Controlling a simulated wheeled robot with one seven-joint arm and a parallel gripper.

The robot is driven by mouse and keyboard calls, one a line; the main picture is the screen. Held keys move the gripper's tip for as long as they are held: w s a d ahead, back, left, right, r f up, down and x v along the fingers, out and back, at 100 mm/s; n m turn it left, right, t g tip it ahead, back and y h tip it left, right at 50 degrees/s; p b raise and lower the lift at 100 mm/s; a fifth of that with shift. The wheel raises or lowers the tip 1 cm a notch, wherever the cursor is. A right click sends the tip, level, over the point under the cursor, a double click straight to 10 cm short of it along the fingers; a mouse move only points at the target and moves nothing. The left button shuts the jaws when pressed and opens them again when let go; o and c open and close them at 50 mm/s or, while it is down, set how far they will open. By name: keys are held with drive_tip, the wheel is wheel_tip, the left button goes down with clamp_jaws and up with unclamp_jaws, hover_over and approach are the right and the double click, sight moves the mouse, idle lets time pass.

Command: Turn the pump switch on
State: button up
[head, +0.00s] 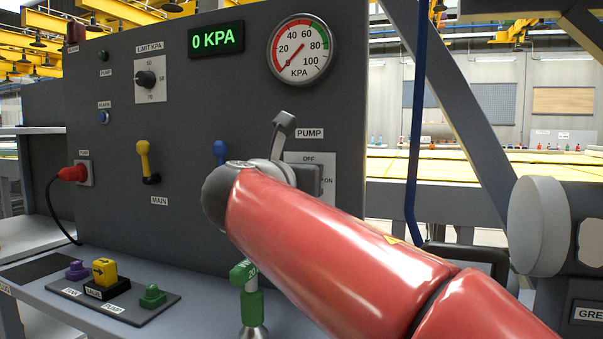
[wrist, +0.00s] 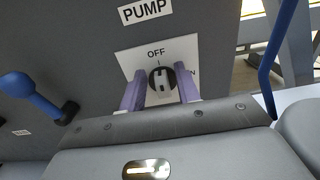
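The pump switch (wrist: 162,80) is a round black knob with a light grip bar on a white plate under the PUMP label. In the wrist view its bar stands roughly upright, towards the OFF mark; the ON mark is at its right, partly covered by a finger. My gripper (wrist: 158,74) is open, with one purple finger on each side of the knob. Gaps show between fingers and knob, and I cannot tell how deep the fingertips reach. In the head view the switch plate (head: 325,162) shows behind my gripper (head: 305,178), which hides the knob.
A blue lever (wrist: 40,97) stands left of the switch, and a yellow lever (head: 144,160) is farther left. The display (head: 216,39) reads 0 KPA and the gauge (head: 301,50) needle is near zero.

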drive_tip(key=shift+d+m, duration=0.1)
drive_tip(key=shift+m, duration=0.3)
drive_tip(key=shift+s+d+f+m+b, duration=0.1)
drive_tip(key=shift+d+f+m+b, duration=0.2)
drive_tip(key=shift+m+b, duration=1.9)
drive_tip(key=shift+s+d+f+m+b, duration=0.2)
drive_tip(key=shift+m+b, duration=0.75)
drive_tip(key=shift+m, duration=2.5)
drive_tip(key=shift+w+d+f+m+b, duration=0.1)
drive_tip(key=shift+d+f+m+b, duration=0.3)
drive_tip(key=shift+m+b, duration=1.8)
drive_tip(key=shift+a+f+m+p, duration=0.15)
drive_tip(key=shift+m+p, duration=0.4)
drive_tip(key=shift+m, duration=0.3)
drive_tip(key=o, duration=0.6)
drive_tip(key=shift+s, duration=0.1)
